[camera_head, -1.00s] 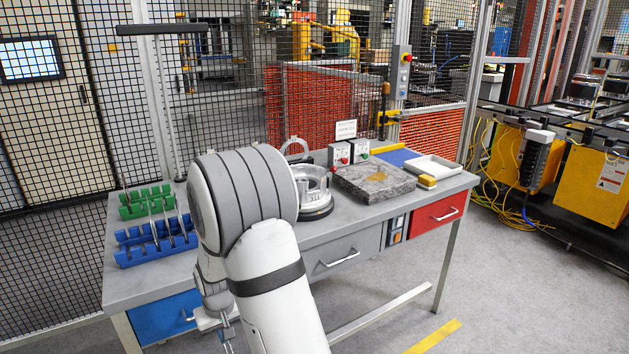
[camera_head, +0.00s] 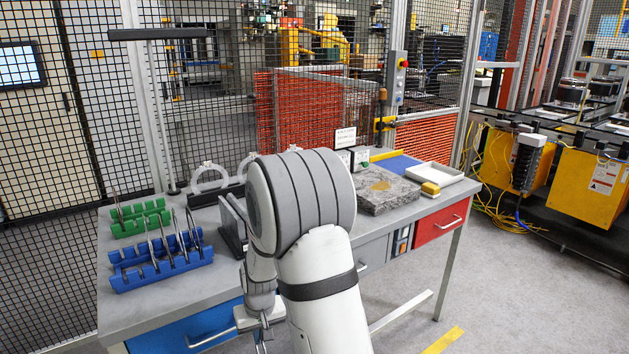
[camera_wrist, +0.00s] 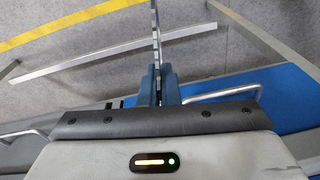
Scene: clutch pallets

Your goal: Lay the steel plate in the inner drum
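My gripper (camera_wrist: 157,88) is shut on a thin metal plate, the steel plate (camera_wrist: 156,35), seen edge-on in the wrist view with a toothed rim. The plate points away from the fingers, over the floor in front of the bench. In the head view the gripper hangs low at the bench's front edge, and the plate hardly shows. The inner drum is not visible now; my arm covers the middle of the bench where a silver drum-like part stood earlier.
A blue rack (camera_head: 128,279) and a green rack (camera_head: 128,228) hold several upright plates on the left. A dark stand (camera_head: 232,228) and pale rings (camera_head: 208,178) are beside my arm. A stone slab (camera_head: 385,197), yellow block (camera_head: 430,188) and white tray (camera_head: 434,173) occupy the right.

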